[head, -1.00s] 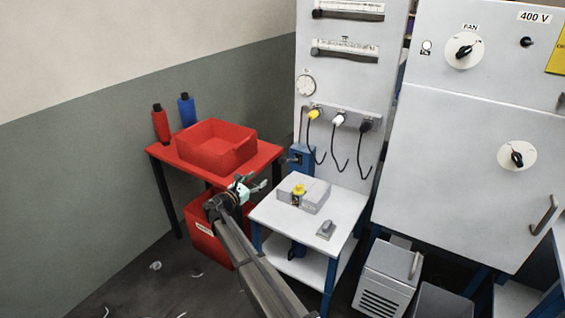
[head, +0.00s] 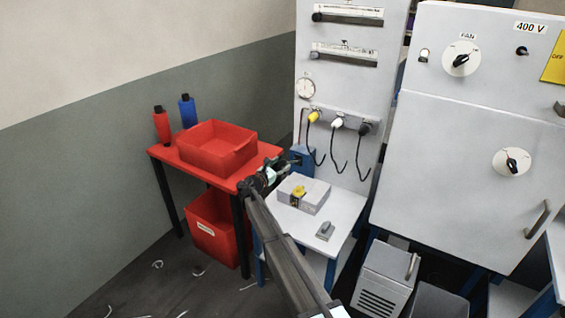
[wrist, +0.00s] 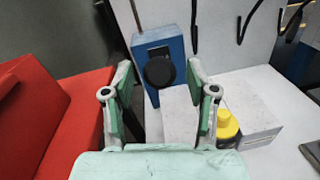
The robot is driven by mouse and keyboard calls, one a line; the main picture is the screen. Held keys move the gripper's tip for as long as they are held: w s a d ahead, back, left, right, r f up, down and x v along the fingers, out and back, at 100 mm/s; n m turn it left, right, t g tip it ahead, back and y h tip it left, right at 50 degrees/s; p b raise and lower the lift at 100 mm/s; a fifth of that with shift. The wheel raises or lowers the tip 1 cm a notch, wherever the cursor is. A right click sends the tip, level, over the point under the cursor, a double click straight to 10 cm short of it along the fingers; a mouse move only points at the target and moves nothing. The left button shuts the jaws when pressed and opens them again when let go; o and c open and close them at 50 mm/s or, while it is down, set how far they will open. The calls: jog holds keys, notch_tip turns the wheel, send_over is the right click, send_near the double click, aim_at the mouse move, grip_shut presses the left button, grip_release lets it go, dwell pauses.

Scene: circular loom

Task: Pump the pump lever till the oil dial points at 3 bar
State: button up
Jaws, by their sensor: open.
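The blue pump box (head: 303,163) stands against the grey panel at the back of the white table. In the wrist view the blue box (wrist: 169,38) has a round black knob (wrist: 160,72) in front, apparently the lever's end; the rest of the lever is hidden. My gripper (head: 270,172) is near the box, and in the wrist view my gripper (wrist: 160,74) is open with the knob framed between its fingertips. I cannot tell whether they touch it. The round white dial (head: 305,89) is on the panel above; its needle is too small to read.
A red tray (head: 214,148) on a red table is left of my gripper. Cables with hooks (head: 337,124) hang above.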

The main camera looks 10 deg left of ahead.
jog(key=shift+x, duration=0.75)
grip_shut()
jog(key=shift+a, duration=0.1)
